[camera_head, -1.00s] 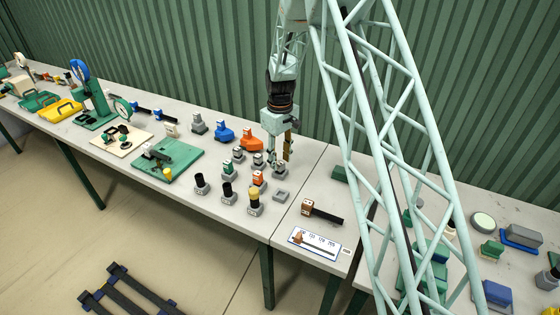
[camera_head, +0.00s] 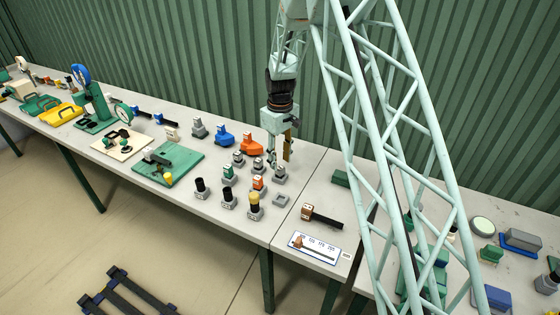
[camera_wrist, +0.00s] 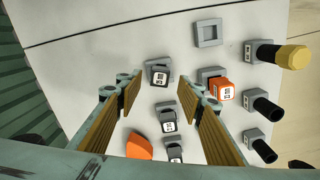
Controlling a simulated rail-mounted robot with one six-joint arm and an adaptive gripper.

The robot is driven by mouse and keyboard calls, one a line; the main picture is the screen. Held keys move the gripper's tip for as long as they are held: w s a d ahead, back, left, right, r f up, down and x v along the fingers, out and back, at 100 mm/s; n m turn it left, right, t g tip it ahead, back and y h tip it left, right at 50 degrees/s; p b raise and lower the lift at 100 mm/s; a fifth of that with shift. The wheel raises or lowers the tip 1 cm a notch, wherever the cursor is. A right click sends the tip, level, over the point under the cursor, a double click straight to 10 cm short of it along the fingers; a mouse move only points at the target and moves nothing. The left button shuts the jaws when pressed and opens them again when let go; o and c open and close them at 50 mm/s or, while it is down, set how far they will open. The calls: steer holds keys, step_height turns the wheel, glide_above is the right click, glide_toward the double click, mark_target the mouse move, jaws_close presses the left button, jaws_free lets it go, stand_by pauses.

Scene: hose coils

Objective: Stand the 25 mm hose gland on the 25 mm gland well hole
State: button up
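My gripper (camera_head: 281,160) hangs point-down over the bench, above the cluster of small grey blocks. In the wrist view my gripper (camera_wrist: 166,97) is open, its two tan-padded fingers wide apart with nothing held. A grey block with a white-and-black labelled top (camera_wrist: 160,75) shows beyond and between the fingertips. Two more labelled grey blocks (camera_wrist: 168,122) stand in line below it. An orange labelled piece (camera_wrist: 222,89) sits in a grey base beyond the right finger. A grey square with an empty recess (camera_wrist: 208,33) lies near the top. The labels are too small to read, so I cannot tell which is 25 mm.
A yellow-topped piece (camera_head: 254,197) and two black-topped pieces (camera_head: 200,187) stand near the front edge. Blue (camera_head: 224,138) and orange (camera_head: 251,146) pieces stand behind. A brown-and-black tool (camera_head: 321,215) and a scale plate (camera_head: 314,247) lie to the right.

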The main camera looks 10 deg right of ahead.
steer(key=shift+r+p, duration=0.55)
steer(key=shift+r, duration=1.05)
steer(key=shift+r, duration=0.15)
step_height(320, 180, up, 12)
stand_by(0.9)
stand_by(0.4)
